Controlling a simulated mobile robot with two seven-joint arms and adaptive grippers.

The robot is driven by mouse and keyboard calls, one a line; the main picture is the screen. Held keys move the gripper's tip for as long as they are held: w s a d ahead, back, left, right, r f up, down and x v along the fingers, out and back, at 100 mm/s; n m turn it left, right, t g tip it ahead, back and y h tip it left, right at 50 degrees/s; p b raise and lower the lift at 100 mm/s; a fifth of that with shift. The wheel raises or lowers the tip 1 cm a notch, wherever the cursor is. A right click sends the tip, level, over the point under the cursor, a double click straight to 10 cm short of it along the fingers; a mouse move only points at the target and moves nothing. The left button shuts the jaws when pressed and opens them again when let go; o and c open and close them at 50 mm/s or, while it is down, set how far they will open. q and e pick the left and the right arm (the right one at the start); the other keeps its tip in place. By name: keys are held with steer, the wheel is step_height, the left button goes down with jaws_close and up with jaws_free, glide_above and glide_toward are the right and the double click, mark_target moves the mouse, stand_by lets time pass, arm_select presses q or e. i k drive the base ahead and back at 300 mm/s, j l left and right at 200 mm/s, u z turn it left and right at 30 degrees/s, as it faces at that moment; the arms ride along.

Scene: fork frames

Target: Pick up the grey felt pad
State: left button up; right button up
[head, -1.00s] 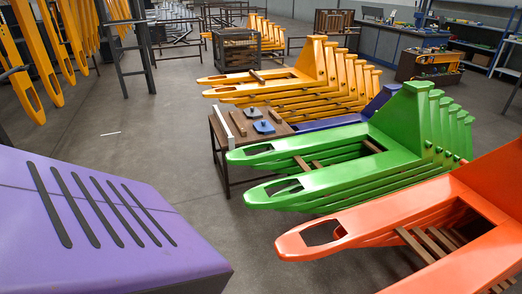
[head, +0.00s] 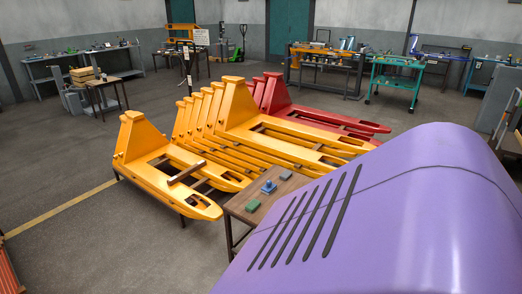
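I cannot make out a grey felt pad in the head view. A small dark wooden table (head: 237,207) stands near the middle, partly cut off from view on its right side. On it lie a green flat piece (head: 253,205), a blue piece with a raised knob (head: 268,187) and a small brown piece (head: 286,175). Neither of my grippers is in view.
Yellow fork frames (head: 180,178) stand close behind and left of the table, with red fork frames (head: 300,112) beyond. Workbenches, a turquoise cart (head: 397,84) and a small side table (head: 103,84) line the back.

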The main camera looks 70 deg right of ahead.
mark_target(285, 175)
steer(key=z, duration=2.45)
steer(key=i+l+z, duration=0.65)
steer(key=i+l, duration=0.25)
steer(key=i+l+z, duration=0.3)
steer(key=i, duration=0.15)
steer(key=i+l+z, duration=0.15)
steer(key=i+z, duration=0.15)
steer(key=i, duration=0.25)
steer(key=i+u, duration=0.15)
steer(key=i, duration=0.65)
steer(key=i+l+u, duration=0.2)
steer(key=i, duration=0.6)
steer(key=i+j+u, duration=0.1)
steer(key=i+u, duration=0.6)
steer(key=u, duration=0.15)
steer(key=i+l+u, duration=0.15)
steer(key=i+u, duration=0.25)
steer(key=i+j+u, duration=0.1)
steer(key=i+u, duration=0.15)
steer(key=u, duration=0.25)
steer(key=i+u, duration=0.2)
steer(key=u, duration=0.25)
steer(key=i+l+u, duration=0.1)
steer(key=i+u, duration=0.15)
steer(key=u, duration=0.25)
